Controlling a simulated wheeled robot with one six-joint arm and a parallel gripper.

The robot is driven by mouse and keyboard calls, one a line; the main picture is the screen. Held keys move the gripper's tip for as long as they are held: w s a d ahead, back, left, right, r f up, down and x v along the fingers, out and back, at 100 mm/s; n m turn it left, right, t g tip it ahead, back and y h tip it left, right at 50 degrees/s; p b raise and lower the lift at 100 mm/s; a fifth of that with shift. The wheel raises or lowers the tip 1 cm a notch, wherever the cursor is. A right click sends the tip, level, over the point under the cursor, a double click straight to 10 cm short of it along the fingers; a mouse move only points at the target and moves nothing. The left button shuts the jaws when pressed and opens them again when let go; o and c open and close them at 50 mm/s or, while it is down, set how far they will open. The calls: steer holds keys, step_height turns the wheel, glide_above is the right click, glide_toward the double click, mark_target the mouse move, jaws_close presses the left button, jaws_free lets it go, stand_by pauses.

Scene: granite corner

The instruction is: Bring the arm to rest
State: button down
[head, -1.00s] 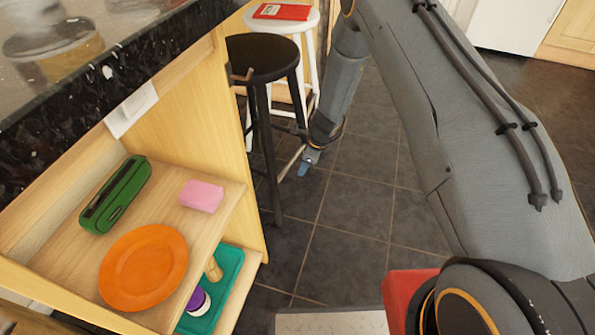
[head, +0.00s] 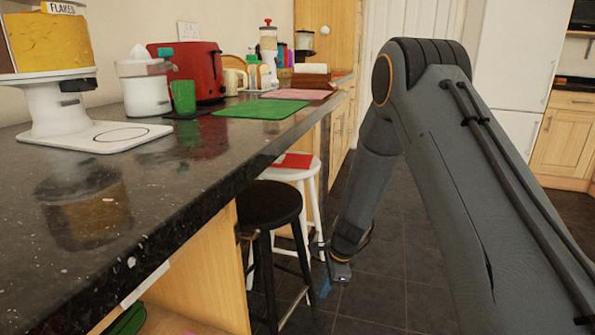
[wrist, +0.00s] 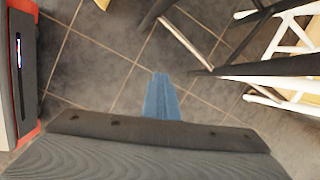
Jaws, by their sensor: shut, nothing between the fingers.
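My arm (head: 440,170) rises on the right of the head view, bends at the elbow and hangs down in front of the stools. My gripper (head: 325,288) is low at its end, beside the black stool and over the dark tiled floor. In the wrist view my gripper (wrist: 161,95) shows as blue fingers pressed together, pointing at bare tiles. It is shut and empty.
The black stool (head: 268,205) and the white stool (head: 290,172), with a red item on it, stand close left of my gripper. The dark counter (head: 170,210) fills the left, bearing a red toaster (head: 190,72) and a green mat (head: 257,108). Open floor (head: 385,270) lies under the arm.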

steer(key=s+d+r+n+h, duration=0.1)
steer(key=s+d+r+n, duration=0.3)
steer(key=s+r+n, duration=0.25)
steer(key=s+d+r+n+t+h, duration=0.1)
steer(key=s+d+r+n, duration=0.2)
steer(key=s+r+n, duration=0.35)
steer(key=s+d+r+n+h, duration=0.1)
steer(key=s+d+r+n, duration=0.3)
steer(key=s+r, duration=0.45)
steer(key=s+a+r+n+g+y, duration=0.1)
steer(key=s+a+r+n, duration=0.15)
steer(key=s+a, duration=0.5)
steer(key=s+a+r+n+g, duration=0.1)
steer(key=s+a+n, duration=0.35)
steer(key=a, duration=0.55)
steer(key=d+r+m+p, duration=0.6)
steer(key=d+r+p, duration=1.1)
steer(key=r+p, duration=0.5)
steer(key=s+p, duration=0.1)
steer(key=p, duration=0.3)
steer(key=shift+d+r+m+h, duration=0.15)
steer(key=shift+d+m+h, duration=0.15)
steer(key=shift+m, duration=0.1)
